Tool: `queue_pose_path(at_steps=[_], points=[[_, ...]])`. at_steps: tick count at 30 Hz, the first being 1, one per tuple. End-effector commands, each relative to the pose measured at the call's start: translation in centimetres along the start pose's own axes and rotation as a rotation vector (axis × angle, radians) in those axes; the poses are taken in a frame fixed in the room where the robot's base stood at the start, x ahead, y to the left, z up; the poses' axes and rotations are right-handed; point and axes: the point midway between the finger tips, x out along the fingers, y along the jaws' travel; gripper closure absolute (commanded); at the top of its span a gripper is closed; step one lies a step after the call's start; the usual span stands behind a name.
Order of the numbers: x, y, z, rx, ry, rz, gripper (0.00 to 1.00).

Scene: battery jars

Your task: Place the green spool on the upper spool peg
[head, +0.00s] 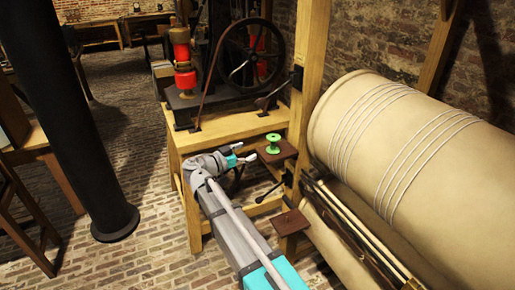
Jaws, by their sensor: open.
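The green spool (273,144) stands upright at the small upper brown shelf (284,156) on the wooden post. I cannot tell whether a peg runs through it; no upper peg shows apart from it. My gripper (243,153) is open just left of the spool, with its fingers pointing toward it. A gap shows between the fingertips and the spool, and nothing is visible between the fingers. A second small brown shelf (290,223) sits lower and nearer, to the right of my arm; no spool shows on it.
A large cream roller (410,150) fills the right side. A wooden post (307,90) stands behind the shelves. A bench (225,130) with a black wheel (252,53) and red machine part (182,50) is behind my gripper. A dark column (75,110) stands left; brick floor between is clear.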

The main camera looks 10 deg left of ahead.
Motion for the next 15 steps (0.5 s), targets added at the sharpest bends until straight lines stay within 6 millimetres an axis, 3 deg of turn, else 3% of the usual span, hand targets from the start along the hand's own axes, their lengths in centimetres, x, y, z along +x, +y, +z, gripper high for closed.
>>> queue_pose_path(at_steps=[15], points=[[-0.88, 0.01, 0.00, 0.000, 0.000, 0.000, 0.00]])
